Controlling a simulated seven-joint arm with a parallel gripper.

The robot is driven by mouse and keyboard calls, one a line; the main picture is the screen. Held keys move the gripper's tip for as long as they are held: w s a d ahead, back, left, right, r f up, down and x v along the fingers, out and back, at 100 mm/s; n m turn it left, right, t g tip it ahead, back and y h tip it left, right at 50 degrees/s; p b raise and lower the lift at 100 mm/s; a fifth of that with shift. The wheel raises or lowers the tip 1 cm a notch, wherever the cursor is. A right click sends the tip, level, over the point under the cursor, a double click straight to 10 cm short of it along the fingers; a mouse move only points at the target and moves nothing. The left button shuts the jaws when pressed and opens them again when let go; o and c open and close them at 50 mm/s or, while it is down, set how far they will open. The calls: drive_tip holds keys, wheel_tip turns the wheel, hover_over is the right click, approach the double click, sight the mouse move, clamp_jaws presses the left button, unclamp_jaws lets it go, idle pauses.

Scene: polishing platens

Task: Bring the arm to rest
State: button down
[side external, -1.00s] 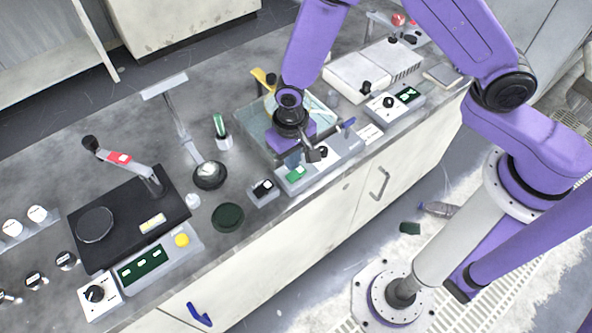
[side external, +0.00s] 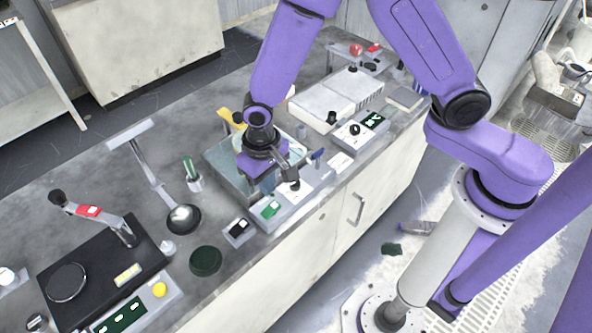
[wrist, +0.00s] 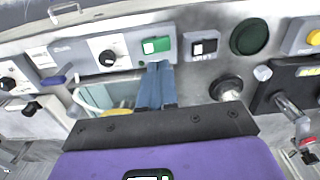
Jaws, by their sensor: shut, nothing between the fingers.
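My gripper (side external: 286,178) is shut and empty. In the side external view it hangs over the clear-walled basin (side external: 222,168), close to the grey control box with the green switch (side external: 270,209). In the wrist view my gripper's two bluish fingers (wrist: 160,68) lie together, and their tips appear just in front of the green switch (wrist: 156,45). I cannot tell whether the tips touch anything. My purple hand hides part of the basin.
On the bench, a black polishing unit (side external: 128,262) stands at left, with a dark green disc (side external: 205,261), a round black dish (side external: 183,219) and a small switch box (side external: 238,230) nearby. A white unit (side external: 320,100) stands behind. Bare bench lies at far left.

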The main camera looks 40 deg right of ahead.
drive_tip(key=s+d+r+n, duration=1.2)
drive_tip(key=s+d+r, duration=0.5)
drive_tip(key=s+d, duration=0.2)
drive_tip(key=shift+s+d, duration=0.15)
drive_tip(key=shift+s, duration=0.35)
drive_tip(key=shift+r, duration=0.1)
